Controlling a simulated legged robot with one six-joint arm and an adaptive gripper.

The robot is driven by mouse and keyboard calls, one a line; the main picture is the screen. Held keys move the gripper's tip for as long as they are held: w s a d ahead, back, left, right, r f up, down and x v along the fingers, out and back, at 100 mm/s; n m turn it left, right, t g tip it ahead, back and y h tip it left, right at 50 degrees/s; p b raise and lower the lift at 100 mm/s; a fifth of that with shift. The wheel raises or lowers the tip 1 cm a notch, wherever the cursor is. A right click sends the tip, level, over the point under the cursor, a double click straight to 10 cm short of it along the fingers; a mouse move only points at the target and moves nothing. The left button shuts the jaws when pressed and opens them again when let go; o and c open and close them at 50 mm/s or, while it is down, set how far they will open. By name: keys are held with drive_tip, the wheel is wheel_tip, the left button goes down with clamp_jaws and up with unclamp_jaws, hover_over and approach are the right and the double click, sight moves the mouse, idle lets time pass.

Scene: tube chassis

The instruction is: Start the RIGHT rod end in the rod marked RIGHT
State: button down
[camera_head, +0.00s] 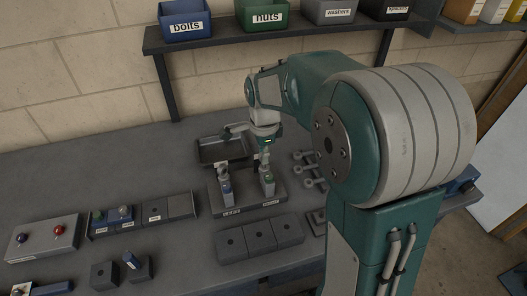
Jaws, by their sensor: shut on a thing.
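A dark stand (248,208) on the bench holds two upright rods side by side. The left rod (226,188) has a blue band and the label at its foot reads LEFT. The right rod (268,187) has a green band; the label below it is too small to read surely. My gripper (265,168) points down right above the right rod and is shut on a small part, which I take to be the rod end. The part is mostly hidden, and I cannot tell whether it touches the rod.
Several grey rod ends (310,168) lie right of the stand. A dark tray (222,150) is behind it, and a block with holes (260,240) is in front. Small blocks and a panel with knobs (42,238) are at left. A shelf with bins (262,38) runs behind.

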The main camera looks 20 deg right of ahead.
drive_tip(key=shift+f, duration=0.35)
drive_tip(key=c, duration=0.6)
unclamp_jaws()
drive_tip(key=shift+r, duration=0.1)
wheel_tip(320, 180, up, 12)
drive_tip(key=shift+f, duration=0.15)
